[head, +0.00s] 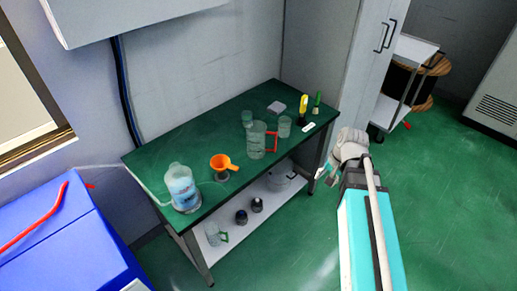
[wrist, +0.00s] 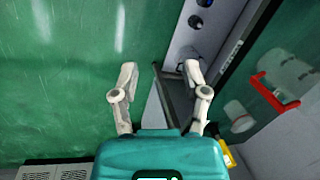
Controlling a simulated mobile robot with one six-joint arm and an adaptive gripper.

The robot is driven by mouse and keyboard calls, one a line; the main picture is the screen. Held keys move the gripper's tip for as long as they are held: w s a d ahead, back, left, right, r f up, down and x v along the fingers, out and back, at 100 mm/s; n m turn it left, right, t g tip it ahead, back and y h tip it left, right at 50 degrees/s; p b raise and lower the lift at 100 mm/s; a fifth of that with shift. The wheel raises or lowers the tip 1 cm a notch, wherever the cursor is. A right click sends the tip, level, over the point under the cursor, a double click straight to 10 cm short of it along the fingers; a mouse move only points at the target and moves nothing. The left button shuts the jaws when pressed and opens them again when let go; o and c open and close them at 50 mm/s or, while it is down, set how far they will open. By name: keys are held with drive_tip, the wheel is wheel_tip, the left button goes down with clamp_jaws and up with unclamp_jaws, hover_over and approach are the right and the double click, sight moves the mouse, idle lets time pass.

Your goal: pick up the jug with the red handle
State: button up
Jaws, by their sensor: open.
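The clear jug with the red handle (head: 256,141) stands upright on the green tabletop, its handle towards the right. In the wrist view its red handle (wrist: 272,93) shows at the right, with the see-through body beyond it. My gripper (head: 326,175) is open and empty, off the table's right end and apart from the jug. In the wrist view the two fingers of my gripper (wrist: 160,72) are spread, with the floor and the table's leg and shelf edge beyond them. The jug lies right of the fingers there.
The table (head: 160,160) also carries an orange funnel-like cup (head: 221,162), a large bottle (head: 182,187), clear beakers (head: 285,127) and a yellow-handled tool (head: 303,105).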

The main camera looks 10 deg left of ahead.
drive_tip(key=w+a+f+m+y+b, duration=0.3)
drive_tip(key=w+m+b, duration=0.1)
drive_tip(key=w, duration=0.1)
drive_tip(key=w+a+f+m+y+b, duration=0.2)
drive_tip(key=w+f+m+y+b, duration=0.15)
drive_tip(key=w, duration=0.25)
drive_tip(key=m+t+y+b, duration=0.2)
drive_tip(key=m+y+b, duration=0.2)
drive_tip(key=m+b, duration=0.4)
approach(271, 150)
drive_tip(key=shift+w+d+r, duration=0.1)
drive_tip(key=shift+d+r, duration=0.2)
drive_tip(key=shift+d, duration=0.6)
drive_tip(key=shift+w+d+r, duration=0.1)
drive_tip(key=shift+d+r, duration=0.25)
drive_tip(key=shift+d, duration=0.55)
drive_tip(key=b+x, duration=0.2)
drive_tip(key=x, duration=0.6)
drive_tip(key=shift+a+b, duration=0.35)
drive_tip(key=shift+b, duration=0.05)
drive_tip(key=shift+s+f, duration=0.1)
drive_tip(key=shift+b+x, duration=1.1)
drive_tip(key=shift+x, duration=1.5)
drive_tip(key=shift+s, duration=0.15)
drive_tip(key=shift+c, duration=0.3)
